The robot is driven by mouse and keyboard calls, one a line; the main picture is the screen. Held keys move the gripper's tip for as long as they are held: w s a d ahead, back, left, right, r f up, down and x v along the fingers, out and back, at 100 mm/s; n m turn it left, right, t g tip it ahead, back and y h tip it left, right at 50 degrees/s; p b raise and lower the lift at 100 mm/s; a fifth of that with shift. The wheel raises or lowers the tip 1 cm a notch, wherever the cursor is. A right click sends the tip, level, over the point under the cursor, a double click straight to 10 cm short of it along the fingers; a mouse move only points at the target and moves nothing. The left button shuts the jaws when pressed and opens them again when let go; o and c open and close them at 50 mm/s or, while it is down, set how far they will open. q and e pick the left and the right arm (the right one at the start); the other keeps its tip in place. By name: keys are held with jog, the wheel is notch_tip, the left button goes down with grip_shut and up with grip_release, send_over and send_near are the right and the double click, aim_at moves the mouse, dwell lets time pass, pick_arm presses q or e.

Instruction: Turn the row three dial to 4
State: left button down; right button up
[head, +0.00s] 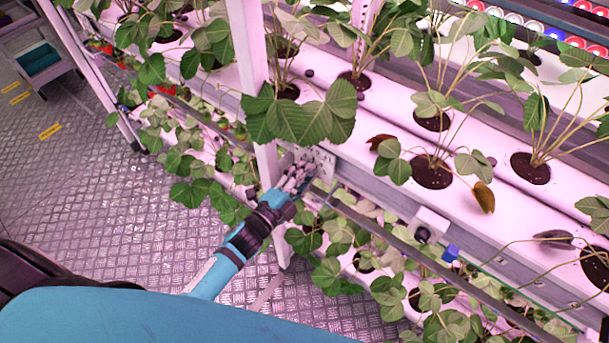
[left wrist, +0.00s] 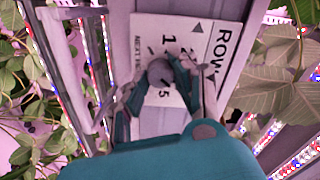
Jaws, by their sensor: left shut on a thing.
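The row dial is a round grey knob (left wrist: 158,71) on a white label plate (left wrist: 150,27) in the left wrist view. The plate shows "ROW", an arrow and numbers, with a 1 and a 5 readable. The row number and other digits are hidden behind the fingers. My left gripper (left wrist: 160,80) is shut on the knob, one finger at each side. I cannot tell which number the knob points to. In the head view my left gripper (head: 297,178) is at the plate (head: 322,160) on the rack's front. My right gripper is not in view.
White growing channels (head: 400,150) with leafy plants run along the rack above and below the dial. A white post (head: 249,60) stands just left of it. Leaves (left wrist: 268,75) hang close to the gripper. The metal floor (head: 90,160) at left is mostly clear.

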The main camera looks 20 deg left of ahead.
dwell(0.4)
pick_arm(q)
jog(key=c, duration=1)
grip_release()
jog(key=shift+c, duration=0.2)
jog(key=v, duration=1.2)
